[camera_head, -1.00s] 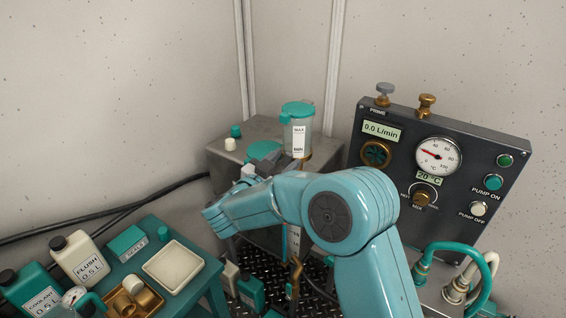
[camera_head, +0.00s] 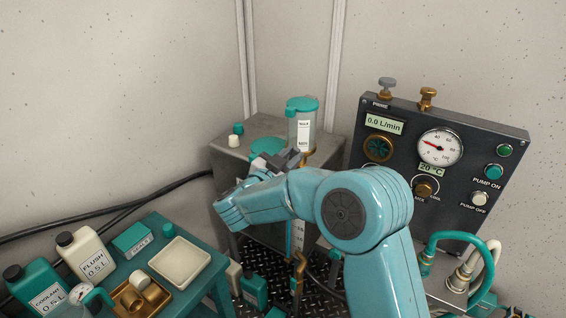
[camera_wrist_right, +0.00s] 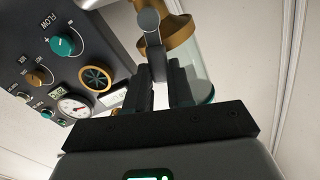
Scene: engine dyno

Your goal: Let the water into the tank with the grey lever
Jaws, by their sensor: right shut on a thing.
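The lever has a rounded end and sits at the brass fitting (camera_wrist_right: 180,35) of the clear cylinder (camera_wrist_right: 200,75). In the head view the lever is not clearly visible behind the gripper. No water level can be made out in the cylinder. My left gripper is not in view.
The control panel (camera_head: 465,190) stands right of my arm, its display (camera_head: 383,124) reading 0.0 L/min. A grey knob (camera_head: 387,83) tops it. Hoses (camera_head: 455,240) curve below. A teal side table (camera_head: 195,285) at left carries bottles and trays.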

